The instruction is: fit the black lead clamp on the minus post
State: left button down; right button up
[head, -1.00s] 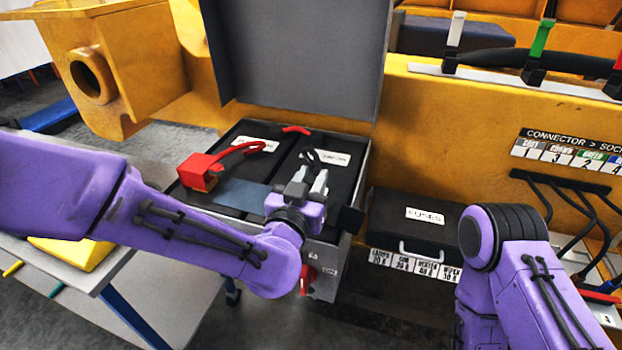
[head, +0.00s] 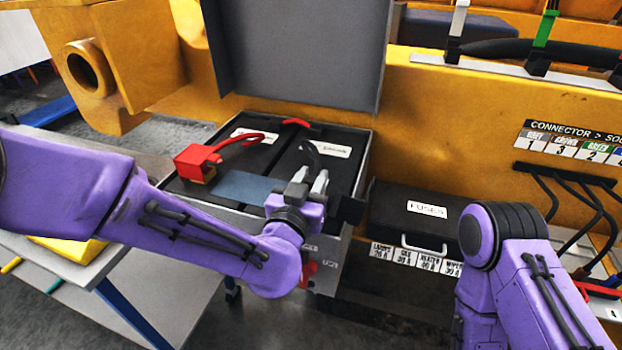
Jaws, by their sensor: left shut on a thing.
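The battery box (head: 345,250) stands open in the middle, with dark batteries inside and its grey lid (head: 300,55) raised. A red clamp (head: 197,160) with a red lead sits on the left battery. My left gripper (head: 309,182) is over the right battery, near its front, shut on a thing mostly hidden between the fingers. I cannot make out the minus post; the gripper and wrist cover that area. My right arm is at the lower right, its gripper out of view.
A black fuse case (head: 400,215) with a handle sits right of the battery box. A blue-grey plate (head: 245,187) lies across the batteries' front. Black cables (head: 565,185) hang under a connector board at the right. The raised lid closes off the back.

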pick_arm(q)
jog(key=shift+f, duration=0.3)
jog(key=c, duration=0.8)
grip_release()
jog(key=shift+r, duration=0.1)
jog(key=shift+s+a+b, duration=0.15)
jog(key=shift+s+b, duration=0.2)
jog(key=shift+s, duration=0.05)
jog(key=p+v, duration=0.7)
jog(key=v, duration=0.2)
jog(key=shift+s+a, duration=0.15)
jog(key=shift+s, duration=0.2)
jog(key=shift+w, duration=0.1)
